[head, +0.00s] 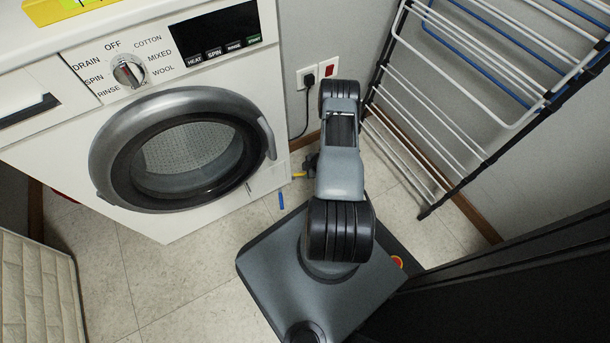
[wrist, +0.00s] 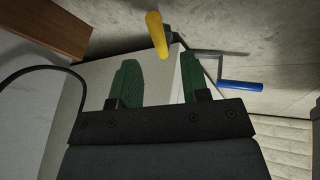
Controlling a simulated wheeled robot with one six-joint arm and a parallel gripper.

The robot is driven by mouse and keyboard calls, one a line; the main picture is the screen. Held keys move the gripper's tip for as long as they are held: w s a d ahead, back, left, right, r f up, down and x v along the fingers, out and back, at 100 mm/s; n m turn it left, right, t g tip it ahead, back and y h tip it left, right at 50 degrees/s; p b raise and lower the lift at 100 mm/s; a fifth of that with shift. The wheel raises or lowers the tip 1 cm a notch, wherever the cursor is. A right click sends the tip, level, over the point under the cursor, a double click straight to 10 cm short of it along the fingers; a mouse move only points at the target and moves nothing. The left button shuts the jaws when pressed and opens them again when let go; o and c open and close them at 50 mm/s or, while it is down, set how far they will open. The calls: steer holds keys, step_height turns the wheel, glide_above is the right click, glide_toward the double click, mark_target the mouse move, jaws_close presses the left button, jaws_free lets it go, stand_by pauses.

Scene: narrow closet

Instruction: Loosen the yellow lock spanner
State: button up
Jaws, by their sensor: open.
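The yellow lock spanner shows in the wrist view as a rounded yellow handle (wrist: 157,34), just beyond and between my fingertips. In the head view a small bit of yellow (head: 299,174) shows low by the washing machine's right side, beside my arm. My gripper (wrist: 157,68) is open, its two green fingers apart, with nothing seen between them but the white panel behind. My arm mostly hides the gripper in the head view. I cannot tell whether a finger touches the spanner.
A blue handle on a grey crank (wrist: 241,86) is right of my fingers in the wrist view. The white washing machine (head: 60,150) stands at left. A drying rack (head: 425,140) leans at right. A black cord (head: 303,120) hangs from the wall socket.

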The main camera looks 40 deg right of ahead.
mark_target(303, 174)
steer(key=shift+b+x, duration=0.8)
steer(key=shift+x, duration=1.4)
jaws_close()
